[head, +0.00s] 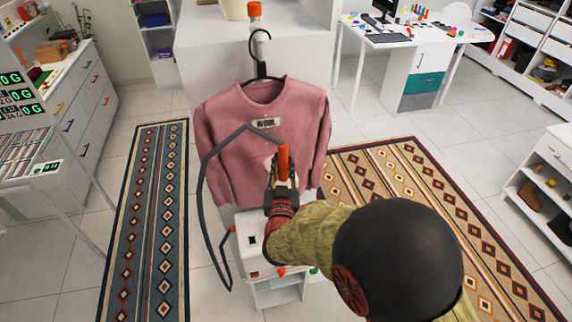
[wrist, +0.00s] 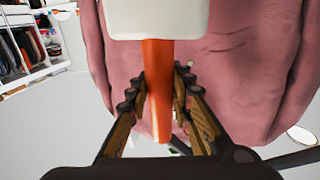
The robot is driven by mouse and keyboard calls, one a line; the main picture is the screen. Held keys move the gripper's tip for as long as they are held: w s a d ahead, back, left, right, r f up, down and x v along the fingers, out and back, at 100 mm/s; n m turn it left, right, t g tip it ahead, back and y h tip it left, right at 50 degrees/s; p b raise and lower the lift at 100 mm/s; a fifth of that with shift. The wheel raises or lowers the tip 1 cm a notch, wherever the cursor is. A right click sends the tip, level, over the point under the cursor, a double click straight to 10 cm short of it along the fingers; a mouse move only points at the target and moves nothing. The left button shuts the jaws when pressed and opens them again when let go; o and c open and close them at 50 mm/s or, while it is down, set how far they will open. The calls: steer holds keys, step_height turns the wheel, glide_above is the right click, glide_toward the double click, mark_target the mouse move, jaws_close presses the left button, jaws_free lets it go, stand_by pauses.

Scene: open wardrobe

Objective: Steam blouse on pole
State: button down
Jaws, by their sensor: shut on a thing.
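A pink long-sleeved blouse (head: 265,150) with a small label hangs on a black hanger (head: 261,72) from a pole with an orange top (head: 254,10). My gripper (head: 281,190) is in front of the blouse's lower middle. It is shut on the orange handle of the steamer head (head: 283,158). In the wrist view my gripper (wrist: 160,90) has its fingers on either side of the orange handle (wrist: 158,85), below the white steamer head (wrist: 157,18). The blouse (wrist: 230,70) fills the background there. Whether the head touches the cloth I cannot tell.
A dark hose (head: 203,180) loops left from the steamer to its white base unit (head: 250,243) below the blouse. Patterned rugs lie left (head: 150,215) and right (head: 430,215). A white cabinet (head: 215,60) stands behind; a desk (head: 415,35) is at the back right.

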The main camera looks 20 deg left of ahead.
steer(key=shift+s+a, duration=0.3)
steer(key=shift+a, duration=0.25)
steer(key=shift+s+a, duration=0.3)
steer(key=shift+a, duration=0.2)
steer(key=shift+s+a, duration=0.1)
steer(key=shift+s+a+r+b, duration=0.1)
steer(key=shift+s+a+b, duration=0.1)
steer(key=shift+s+a, duration=0.45)
steer(key=shift+s+a+f+b, duration=0.1)
steer(key=shift+s+a+b, duration=0.2)
steer(key=shift+a, duration=0.7)
steer(key=shift+s+a+r+b, duration=0.1)
steer(key=shift+s+a+b, duration=0.05)
steer(key=shift+s+a, duration=0.55)
steer(key=shift+a, duration=0.35)
steer(key=s+d, duration=0.3)
steer(key=s, duration=0.3)
steer(key=shift+d, duration=0.35)
